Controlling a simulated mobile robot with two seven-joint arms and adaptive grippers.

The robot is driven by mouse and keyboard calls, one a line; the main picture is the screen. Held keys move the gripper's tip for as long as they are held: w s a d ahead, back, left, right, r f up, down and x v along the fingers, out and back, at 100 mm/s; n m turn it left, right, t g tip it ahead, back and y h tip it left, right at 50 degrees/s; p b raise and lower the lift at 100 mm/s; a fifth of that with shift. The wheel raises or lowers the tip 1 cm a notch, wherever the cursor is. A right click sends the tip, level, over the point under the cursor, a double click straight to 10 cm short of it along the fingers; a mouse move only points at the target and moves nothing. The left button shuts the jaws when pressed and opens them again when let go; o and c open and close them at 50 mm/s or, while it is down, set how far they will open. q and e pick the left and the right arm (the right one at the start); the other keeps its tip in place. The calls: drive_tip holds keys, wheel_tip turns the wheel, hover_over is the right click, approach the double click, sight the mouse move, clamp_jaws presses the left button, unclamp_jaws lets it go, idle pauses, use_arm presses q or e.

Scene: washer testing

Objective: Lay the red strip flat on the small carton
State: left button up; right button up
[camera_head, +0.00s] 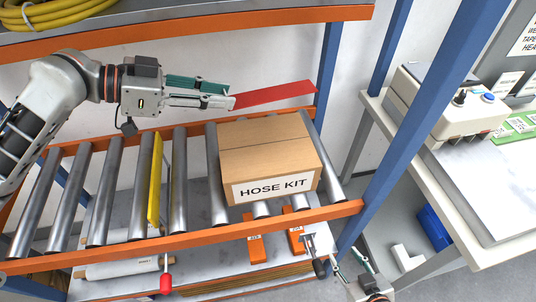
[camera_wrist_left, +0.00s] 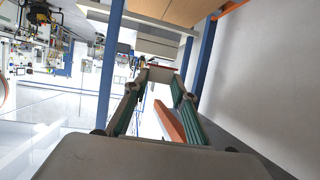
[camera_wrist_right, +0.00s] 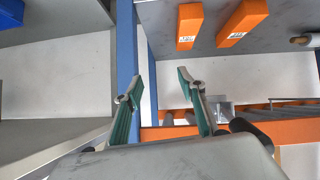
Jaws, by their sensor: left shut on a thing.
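The red strip (camera_head: 276,95) is held at its left end by my left gripper (camera_head: 233,102) and reaches out to the right. In the head view it shows just above the carton's back edge, apart from its top. The small carton (camera_head: 270,159), brown and labelled HOSE KIT, sits closed on the rollers. In the left wrist view the fingers (camera_wrist_left: 160,72) close on the strip, which shows only as a thin red edge (camera_wrist_left: 160,68). My right gripper (camera_wrist_right: 160,80) is open and empty, low at the front right, away from carton and strip.
The carton stands on a roller conveyor with an orange front rail (camera_head: 190,240) and a blue post (camera_head: 425,125) to its right. A yellow upright plate (camera_head: 155,180) stands among the rollers at left. An orange shelf beam (camera_head: 200,27) runs above. Orange blocks (camera_head: 255,238) lie below.

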use_arm(q)
wheel_tip(320, 180, up, 4)
drive_tip(key=s+m+g, duration=0.1)
drive_tip(key=s+g, duration=0.1)
drive_tip(key=b, duration=0.3)
hover_over(223, 159)
drive_tip(key=shift+m+h, duration=0.3)
wheel_tip(223, 159, down, 14)
drive_tip(key=shift+f, duration=2.5)
drive_tip(key=shift+f, duration=0.15)
drive_tip(key=o, duration=0.8)
drive_tip(key=shift+c, duration=0.2)
drive_tip(key=v, duration=1.2)
drive_tip(key=shift+b, duration=0.45)
